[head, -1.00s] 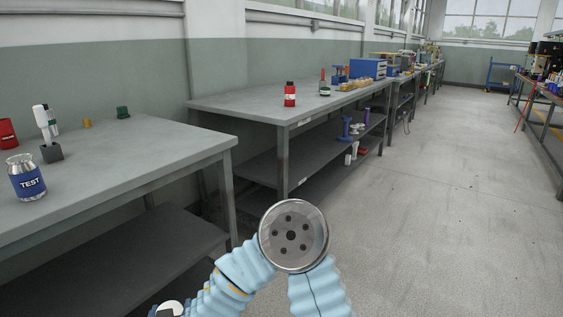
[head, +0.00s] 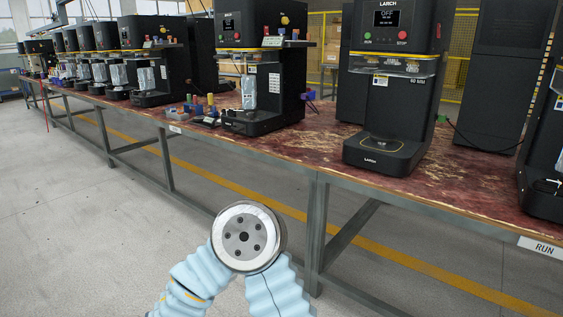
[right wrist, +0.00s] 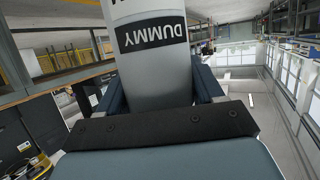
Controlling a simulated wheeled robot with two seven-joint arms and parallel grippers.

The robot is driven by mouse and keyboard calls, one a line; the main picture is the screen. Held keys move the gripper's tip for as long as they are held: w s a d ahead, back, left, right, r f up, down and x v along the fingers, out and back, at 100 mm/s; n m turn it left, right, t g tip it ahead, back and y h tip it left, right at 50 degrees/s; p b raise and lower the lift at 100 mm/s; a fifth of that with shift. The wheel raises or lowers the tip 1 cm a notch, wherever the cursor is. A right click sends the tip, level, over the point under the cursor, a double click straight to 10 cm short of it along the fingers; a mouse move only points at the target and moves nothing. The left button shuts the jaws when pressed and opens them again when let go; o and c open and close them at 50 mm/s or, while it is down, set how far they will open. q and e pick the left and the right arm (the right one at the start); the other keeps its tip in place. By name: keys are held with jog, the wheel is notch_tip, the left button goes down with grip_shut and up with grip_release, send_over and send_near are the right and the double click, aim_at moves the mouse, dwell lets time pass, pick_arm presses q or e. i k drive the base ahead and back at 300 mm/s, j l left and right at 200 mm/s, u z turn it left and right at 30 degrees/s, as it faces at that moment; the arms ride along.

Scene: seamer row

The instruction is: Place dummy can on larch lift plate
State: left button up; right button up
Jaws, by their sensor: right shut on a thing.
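The dummy can (right wrist: 157,72) is a grey-white cylinder with a black DUMMY label, upside down in the right wrist view. My right gripper (right wrist: 150,88) is shut on it, one dark finger on each side. Its far end is cut off by the picture edge. In the head view, a black machine marked LARCH (head: 393,90) stands on the bench at the right. Its round lift plate (head: 383,143) lies low on the base and looks empty. Neither gripper shows in the head view, and the can is not seen there.
A red, worn bench top (head: 310,150) carries a row of black machines (head: 263,60), several holding silvery cans. Small coloured items (head: 203,108) lie between machines. A RUN sign (head: 543,247) is on the bench edge at the right. The floor (head: 110,215) before the bench is clear.

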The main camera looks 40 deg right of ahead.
aim_at(382, 135)
jog(key=i+l+z, duration=0.1)
jog(key=l+z, duration=0.3)
jog(key=i+l+z, duration=0.15)
jog(key=z, duration=0.25)
jog(key=i+l+z, duration=0.2)
jog(key=z, duration=0.2)
jog(key=i+l+z, duration=0.15)
jog(key=z, duration=0.2)
